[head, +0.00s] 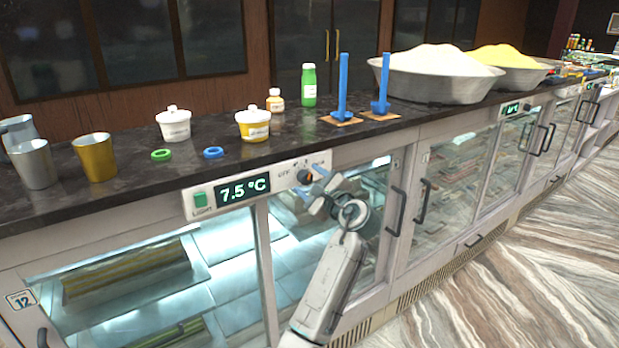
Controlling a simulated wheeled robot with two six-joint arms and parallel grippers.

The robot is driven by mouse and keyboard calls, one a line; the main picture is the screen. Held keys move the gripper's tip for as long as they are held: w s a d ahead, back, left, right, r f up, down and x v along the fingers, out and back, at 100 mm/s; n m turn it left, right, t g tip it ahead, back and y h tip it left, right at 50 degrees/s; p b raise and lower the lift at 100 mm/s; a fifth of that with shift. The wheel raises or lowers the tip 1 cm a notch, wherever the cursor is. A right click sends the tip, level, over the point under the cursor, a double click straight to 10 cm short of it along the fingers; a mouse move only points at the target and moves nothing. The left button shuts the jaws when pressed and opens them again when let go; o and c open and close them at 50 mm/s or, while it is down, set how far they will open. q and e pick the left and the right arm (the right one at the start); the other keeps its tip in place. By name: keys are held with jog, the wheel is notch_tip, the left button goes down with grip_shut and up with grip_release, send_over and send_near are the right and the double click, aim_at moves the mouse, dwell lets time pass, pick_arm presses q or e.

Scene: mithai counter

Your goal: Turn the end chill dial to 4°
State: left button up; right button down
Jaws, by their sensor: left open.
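The chill dial (304,177), dark with an orange mark, sits on the white control panel (283,173) of the front counter case. The green-lit display (243,190) on that panel reads 7.5 °C. The word OFF is printed just left of the dial. My left gripper (316,179) is open in front of the dial, its fingers partly covering the dial and the scale. I cannot tell whether the fingers touch the dial. My right gripper is not in view.
A green LIGHT switch (200,199) is left of the display. Cups, tubs, bottles, blue stands and large bowls (438,78) stand on the dark counter top (120,205). Door handles (396,212) stick out from the glass fronts. The floor (500,285) at right is clear.

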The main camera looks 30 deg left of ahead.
pick_arm(q)
jog(key=shift+w+a, duration=0.1)
jog(key=shift+a, duration=0.2)
jog(key=c, duration=1)
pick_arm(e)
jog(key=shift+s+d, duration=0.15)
